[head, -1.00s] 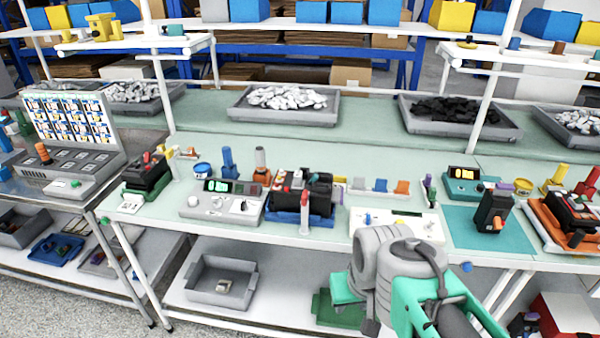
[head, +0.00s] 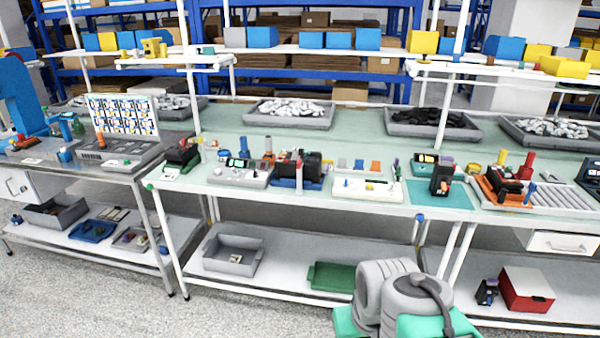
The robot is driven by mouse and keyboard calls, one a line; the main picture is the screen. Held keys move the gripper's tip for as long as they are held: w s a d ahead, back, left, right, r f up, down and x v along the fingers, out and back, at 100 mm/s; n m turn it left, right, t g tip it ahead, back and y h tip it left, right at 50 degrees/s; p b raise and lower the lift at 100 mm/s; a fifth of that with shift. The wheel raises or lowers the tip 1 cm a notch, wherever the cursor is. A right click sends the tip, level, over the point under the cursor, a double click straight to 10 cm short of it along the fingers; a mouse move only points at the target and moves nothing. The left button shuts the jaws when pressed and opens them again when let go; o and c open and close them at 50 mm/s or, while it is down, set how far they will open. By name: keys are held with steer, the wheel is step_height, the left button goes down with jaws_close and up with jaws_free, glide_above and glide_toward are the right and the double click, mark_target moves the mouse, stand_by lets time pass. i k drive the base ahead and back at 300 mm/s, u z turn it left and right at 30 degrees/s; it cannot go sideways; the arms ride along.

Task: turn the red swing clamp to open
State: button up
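I cannot single out the red swing clamp for certain at this size. A black breaker unit (head: 312,166) sits on a blue base at the middle of the bench, with small red parts and a pale reddish upright post (head: 299,178) at its front. An orange tray (head: 487,190) at the right holds another black unit, with a red upright part (head: 526,165) at its back. A dark unit (head: 182,154) at the left end also carries a small red part. My gripper is out of view; only grey and green links of my arm show at the bottom right, in front of the bench.
The long bench top (head: 350,137) has grey bins of white and black parts at its back. A grey bin (head: 232,258), a green tray (head: 333,277) and a red box (head: 527,289) stand on the lower shelf. Open floor lies at the front left.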

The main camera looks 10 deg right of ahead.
mark_target(299, 164)
steer(key=u, duration=0.7)
steer(key=i, duration=1.7)
steer(key=z, duration=0.3)
